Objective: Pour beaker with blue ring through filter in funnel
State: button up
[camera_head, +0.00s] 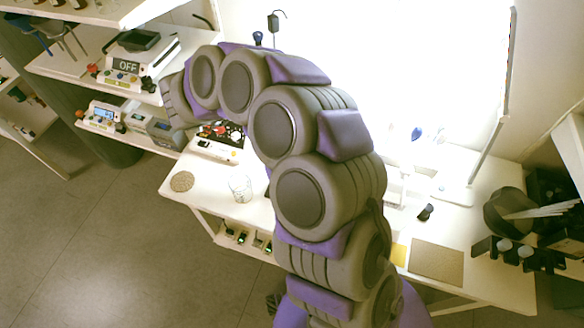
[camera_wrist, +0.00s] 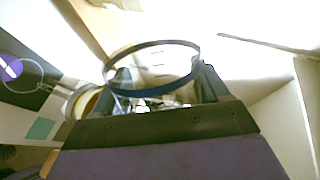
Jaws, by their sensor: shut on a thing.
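In the wrist view my gripper (camera_wrist: 163,88) is shut on a clear glass beaker (camera_wrist: 150,50) with a dark blue band at its rim. The fingers stand at either side of it. What the beaker holds cannot be made out. Left of it, a rounded vessel with a brownish inside (camera_wrist: 86,102) shows partly behind the finger; whether it is the funnel with the filter cannot be told. In the head view my arm covers the middle, and neither my gripper nor the held beaker can be made out.
In the head view a clear glass vessel (camera_head: 240,187) and a round cork mat (camera_head: 182,181) are on the white bench. A device reading OFF (camera_head: 127,66) sits on the left shelf. A brown square board (camera_head: 436,262) and a dark rack (camera_head: 520,252) are at the right.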

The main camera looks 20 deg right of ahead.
jog(key=shift+w+a+n+g+h+p, duration=0.2)
jog(key=shift+n+g+h+p, duration=0.4)
jog(key=shift+p, duration=2.05)
jog(key=shift+w+a+n+g+h+p, duration=0.15)
jog(key=shift+n+p, duration=0.75)
jog(key=shift+p, duration=1.7)
jog(key=shift+w+f+n+h+p, duration=0.1)
jog(key=shift+f+n+h+p, duration=0.25)
jog(key=shift+p, duration=0.4)
jog(key=shift+w+a+f+n+g+p, duration=0.1)
jog(key=shift+w+f+n+g+p, duration=0.15)
jog(key=shift+f+n+p, duration=0.3)
jog(key=shift+w+a+f+n+h, duration=0.1)
jog(key=shift+f+n+h, duration=0.25)
jog(key=shift+f, duration=0.55)
jog(key=f+n+b, duration=0.1)
jog(key=f+h+b, duration=0.1)
jog(key=f, duration=0.1)
jog(key=w+f+n+g+b, duration=0.1)
jog(key=shift+a+f+n, duration=0.15)
jog(key=shift+a+n, duration=0.2)
